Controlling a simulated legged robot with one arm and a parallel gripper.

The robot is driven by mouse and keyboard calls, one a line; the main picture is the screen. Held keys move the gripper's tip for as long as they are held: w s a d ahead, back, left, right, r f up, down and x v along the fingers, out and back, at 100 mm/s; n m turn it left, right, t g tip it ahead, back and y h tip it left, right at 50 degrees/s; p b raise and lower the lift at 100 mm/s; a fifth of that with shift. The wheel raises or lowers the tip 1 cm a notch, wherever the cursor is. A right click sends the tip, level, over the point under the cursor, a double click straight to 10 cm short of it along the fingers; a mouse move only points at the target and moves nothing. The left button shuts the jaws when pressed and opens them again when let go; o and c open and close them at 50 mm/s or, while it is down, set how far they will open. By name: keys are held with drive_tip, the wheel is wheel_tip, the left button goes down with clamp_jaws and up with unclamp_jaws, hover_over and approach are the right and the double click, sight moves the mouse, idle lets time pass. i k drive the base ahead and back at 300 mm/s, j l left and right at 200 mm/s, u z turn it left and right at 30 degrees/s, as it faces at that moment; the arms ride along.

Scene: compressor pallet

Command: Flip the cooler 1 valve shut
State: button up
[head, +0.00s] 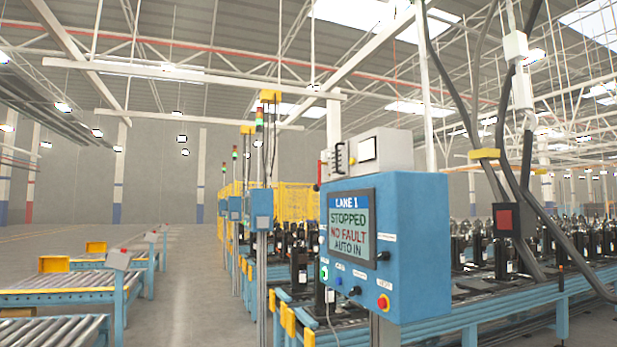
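I cannot make out any valve marked cooler 1 in the head view. The nearest fitting is a blue control cabinet (422,235), standing right of centre. Its screen (351,230) reads "LANE 1, STOPPED, NO FAULT, AUTO IN". A red button on a yellow base (383,302) and several small knobs sit on its front. A grey box (378,153) stands behind its top, with a dark handle-like part and a small red upright piece at its left. My gripper is not in view.
Roller conveyors (70,284) stand at the left. Thick dark conduits (527,150) slope down at the right, by a dark box with a red face (505,218). A clear concrete aisle (190,290) runs left of centre.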

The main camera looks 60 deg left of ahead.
sight(319, 163)
drive_tip(key=i+j+u, duration=0.15)
drive_tip(key=j+u, duration=0.2)
drive_tip(key=i+j+u, duration=0.15)
drive_tip(key=j+u, duration=0.2)
drive_tip(key=i+j+u, duration=0.25)
drive_tip(key=j+u, duration=0.15)
drive_tip(key=i+j+u, duration=0.35)
drive_tip(key=i+j, duration=0.35)
drive_tip(key=i, duration=0.15)
drive_tip(key=i+j+u, duration=0.1)
drive_tip(key=i+j, duration=0.25)
drive_tip(key=i, duration=0.15)
